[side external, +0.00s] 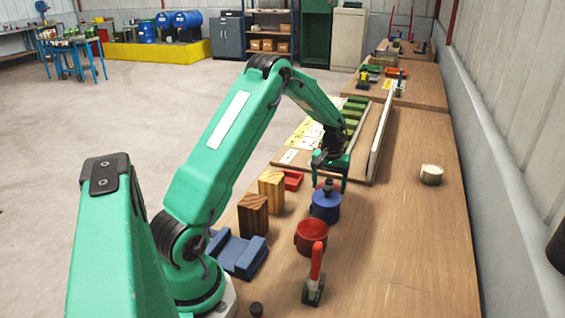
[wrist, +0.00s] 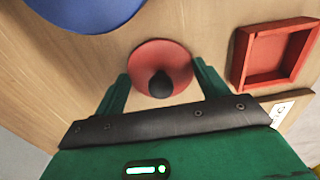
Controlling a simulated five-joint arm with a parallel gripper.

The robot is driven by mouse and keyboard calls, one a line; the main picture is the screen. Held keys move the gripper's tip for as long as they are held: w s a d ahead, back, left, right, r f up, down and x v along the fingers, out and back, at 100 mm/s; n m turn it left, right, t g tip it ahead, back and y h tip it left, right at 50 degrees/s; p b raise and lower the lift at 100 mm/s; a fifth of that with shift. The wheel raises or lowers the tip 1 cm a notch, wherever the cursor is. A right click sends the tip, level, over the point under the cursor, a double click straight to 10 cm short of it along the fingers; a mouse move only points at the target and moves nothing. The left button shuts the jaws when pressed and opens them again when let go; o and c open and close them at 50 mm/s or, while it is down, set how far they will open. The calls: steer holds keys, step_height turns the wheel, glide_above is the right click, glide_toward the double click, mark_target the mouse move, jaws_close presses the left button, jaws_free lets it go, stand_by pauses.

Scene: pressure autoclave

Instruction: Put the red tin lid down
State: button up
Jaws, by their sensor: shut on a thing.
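The red tin lid (wrist: 178,56) is a round red disc with a black knob (wrist: 160,84), between the two green fingers of my gripper (wrist: 160,78) in the wrist view. My gripper is shut on it. In the side view my gripper (side external: 331,181) is low over the bench, just behind the blue tin, and only a sliver of the red lid (side external: 321,184) shows. Whether the lid touches the bench is hard to tell. An open red tin (side external: 311,238) stands in front of the blue tin (side external: 325,208), which has a dark knob on top.
A shallow red tray (side external: 292,180) lies left of my gripper; it also shows in the wrist view (wrist: 240,60). A board (side external: 374,150) is behind. Bench at right is mostly clear.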

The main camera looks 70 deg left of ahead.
mark_target(329, 181)
steer(key=shift+f, duration=0.6)
steer(key=shift+f, duration=0.15)
steer(key=o, duration=0.9)
steer(key=shift+o, duration=0.2)
step_height(329, 181, up, 12)
steer(key=shift+r, duration=0.15)
steer(key=shift+d+r, duration=0.1)
